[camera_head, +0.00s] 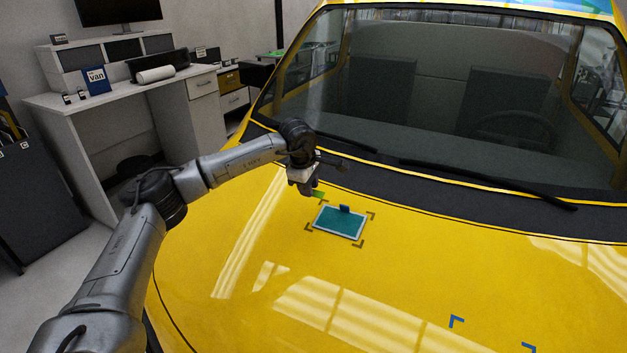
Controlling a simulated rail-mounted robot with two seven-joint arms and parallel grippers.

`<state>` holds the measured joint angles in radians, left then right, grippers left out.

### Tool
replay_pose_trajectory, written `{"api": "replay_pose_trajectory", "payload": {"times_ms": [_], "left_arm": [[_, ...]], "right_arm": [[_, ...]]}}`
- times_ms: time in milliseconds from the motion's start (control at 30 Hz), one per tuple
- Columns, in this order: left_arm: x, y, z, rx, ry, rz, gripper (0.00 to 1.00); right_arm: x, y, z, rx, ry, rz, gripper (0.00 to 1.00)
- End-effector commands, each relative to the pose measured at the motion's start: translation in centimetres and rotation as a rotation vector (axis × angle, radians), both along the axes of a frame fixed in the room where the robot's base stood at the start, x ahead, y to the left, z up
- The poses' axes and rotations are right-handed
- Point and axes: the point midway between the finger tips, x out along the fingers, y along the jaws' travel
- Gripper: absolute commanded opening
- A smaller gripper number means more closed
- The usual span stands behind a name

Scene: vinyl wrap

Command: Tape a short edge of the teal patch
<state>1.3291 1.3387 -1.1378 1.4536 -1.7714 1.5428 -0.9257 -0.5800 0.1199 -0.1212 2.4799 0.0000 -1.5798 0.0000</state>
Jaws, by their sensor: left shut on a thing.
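The teal patch (339,223) lies flat on the yellow hood, with a pale border and dark corner marks around it. A small dark block (344,209) sits at its far edge. My left gripper (315,191) is just beyond the patch's far left corner, pointing down and shut on a small green piece of tape (319,195). The tape is close to the patch's far left corner; I cannot tell whether it touches the hood or the patch. My right gripper is out of view.
The yellow hood (400,290) is open and clear to the right and front, with blue corner marks (456,321) near its front. The windshield and wipers (480,180) rise behind. A white desk (130,92) with a white roll (156,75) stands at left.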

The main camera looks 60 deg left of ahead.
Motion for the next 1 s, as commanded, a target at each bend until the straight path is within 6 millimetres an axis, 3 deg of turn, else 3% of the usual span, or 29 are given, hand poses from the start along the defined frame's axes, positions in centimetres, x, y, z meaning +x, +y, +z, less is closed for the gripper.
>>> {"api": "replay_pose_trajectory", "payload": {"times_ms": [600,1000], "left_arm": [[1.2,0.4,-5.1,0.0,0.002,-0.001,0.04],[1.7,0.7,-7.0,0.0,0.0,0.0,0.04]], "right_arm": [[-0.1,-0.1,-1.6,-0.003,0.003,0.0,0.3],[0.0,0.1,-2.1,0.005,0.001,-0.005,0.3]]}}
